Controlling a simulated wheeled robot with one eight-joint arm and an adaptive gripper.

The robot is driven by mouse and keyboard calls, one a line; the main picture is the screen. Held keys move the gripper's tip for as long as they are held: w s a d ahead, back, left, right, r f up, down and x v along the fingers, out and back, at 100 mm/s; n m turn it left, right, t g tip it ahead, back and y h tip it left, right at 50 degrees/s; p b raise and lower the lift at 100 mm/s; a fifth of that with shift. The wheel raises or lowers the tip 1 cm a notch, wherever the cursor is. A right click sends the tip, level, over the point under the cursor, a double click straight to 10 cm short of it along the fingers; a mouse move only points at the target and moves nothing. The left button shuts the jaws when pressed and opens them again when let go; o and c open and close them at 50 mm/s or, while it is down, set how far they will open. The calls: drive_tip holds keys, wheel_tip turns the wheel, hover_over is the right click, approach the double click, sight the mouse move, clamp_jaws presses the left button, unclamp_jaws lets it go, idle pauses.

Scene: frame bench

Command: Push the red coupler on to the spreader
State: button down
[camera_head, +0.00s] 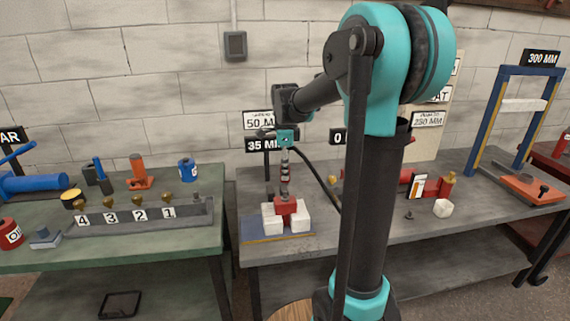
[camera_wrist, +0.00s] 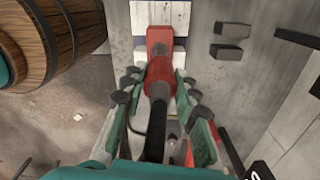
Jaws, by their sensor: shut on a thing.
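My gripper (camera_head: 285,184) points down over the bench and is shut on the red coupler. In the wrist view my green fingers (camera_wrist: 158,76) stand on both sides of the red coupler (camera_wrist: 160,70), and a black hose (camera_wrist: 155,130) runs back from it. Just beyond the coupler is a red block (camera_wrist: 159,36) between white blocks, which looks like the spreader; it also shows in the head view (camera_head: 286,206). The coupler lines up with this block. I cannot tell whether they touch or how far one is seated. In the head view my fingers largely hide the coupler.
A blue mat (camera_head: 252,229) lies under the white blocks. A numbered rack (camera_head: 140,215) stands on the green bench at left. A white block (camera_head: 443,208) and red parts lie to the right. A blue frame (camera_head: 490,110) stands at far right. A wooden barrel (camera_wrist: 55,40) shows in the wrist view.

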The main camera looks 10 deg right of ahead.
sight(285, 183)
drive_tip(key=shift+f, duration=0.9)
drive_tip(key=shift+f, duration=2.05)
idle(0.6)
drive_tip(key=c, duration=1.1)
unclamp_jaws()
drive_tip(key=shift+r, duration=0.1)
wheel_tip(285, 183, up, 12)
drive_tip(key=shift+f, duration=0.1)
